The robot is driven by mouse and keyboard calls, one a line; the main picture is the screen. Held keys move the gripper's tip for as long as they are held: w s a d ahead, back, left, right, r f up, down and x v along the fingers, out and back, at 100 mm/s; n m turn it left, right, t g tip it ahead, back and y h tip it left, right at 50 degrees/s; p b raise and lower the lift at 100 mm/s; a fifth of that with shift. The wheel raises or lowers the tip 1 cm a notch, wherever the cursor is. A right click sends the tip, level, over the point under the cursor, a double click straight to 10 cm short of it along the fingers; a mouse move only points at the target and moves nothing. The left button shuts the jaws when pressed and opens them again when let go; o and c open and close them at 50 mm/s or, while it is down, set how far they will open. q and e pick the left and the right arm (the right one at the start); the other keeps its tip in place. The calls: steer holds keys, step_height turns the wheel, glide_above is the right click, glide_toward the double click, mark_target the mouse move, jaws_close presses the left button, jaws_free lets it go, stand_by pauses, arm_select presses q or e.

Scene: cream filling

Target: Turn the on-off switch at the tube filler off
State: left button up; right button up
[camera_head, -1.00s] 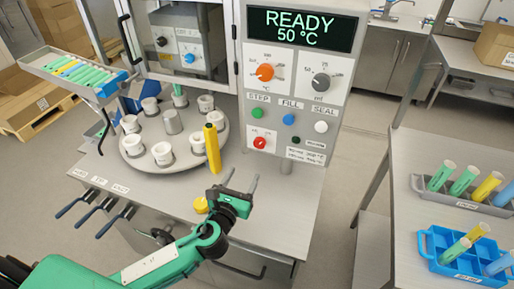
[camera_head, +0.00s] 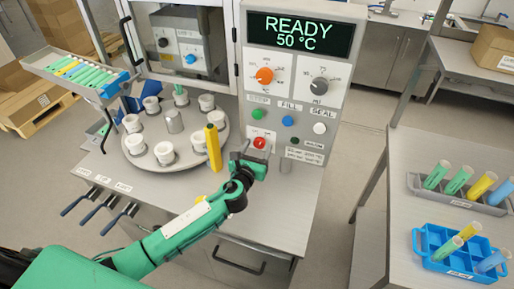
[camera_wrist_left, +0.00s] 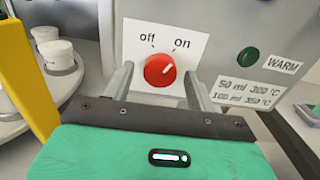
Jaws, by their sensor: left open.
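The on-off switch (camera_head: 259,143) is a red round knob on the lower left of the tube filler's grey panel (camera_head: 330,108). In the left wrist view the red knob (camera_wrist_left: 160,70) sits on a white plate marked "off" and "on", and its white mark points up and right towards "on". My left gripper (camera_head: 250,152) is open just in front of the knob. In the left wrist view its two fingers (camera_wrist_left: 158,85) stand on either side of the knob, apart from it as far as I can see. My right gripper is not in view.
The display (camera_head: 302,32) reads READY 50 °C. A blue rack (camera_head: 425,255) stands on the right table.

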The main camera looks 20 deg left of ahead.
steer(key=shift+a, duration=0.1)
arm_select(q)
steer(key=shift+c, duration=0.8)
steer(key=c, duration=0.8)
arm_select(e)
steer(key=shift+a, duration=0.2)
